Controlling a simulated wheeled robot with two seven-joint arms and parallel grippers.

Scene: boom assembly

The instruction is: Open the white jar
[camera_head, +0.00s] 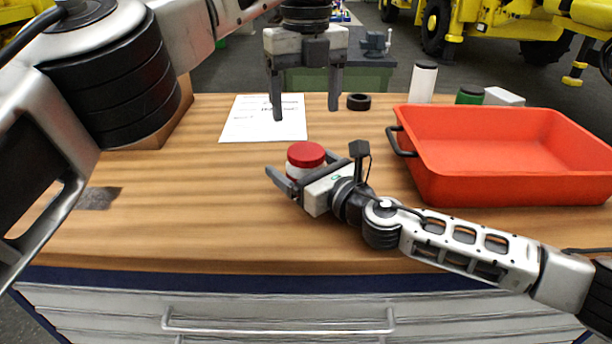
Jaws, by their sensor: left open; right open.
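A white jar (293,172) with a red lid (306,154) stands upright on the wooden workbench near its middle. The lid is on the jar. My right gripper (299,175) is low at the jar, its open fingers reaching along the jar's sides below the lid. Part of the jar is hidden behind a near finger, and I cannot tell whether the fingers touch it. My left gripper (307,112) points down with its fingers wide apart, empty, above and behind the jar.
A red tray (500,188) stands on the right. Behind it are a white cylinder with a black top (423,82), a green-topped container (470,95) and a white box (503,97). A paper sheet (250,122) and a black ring (358,101) lie behind the jar.

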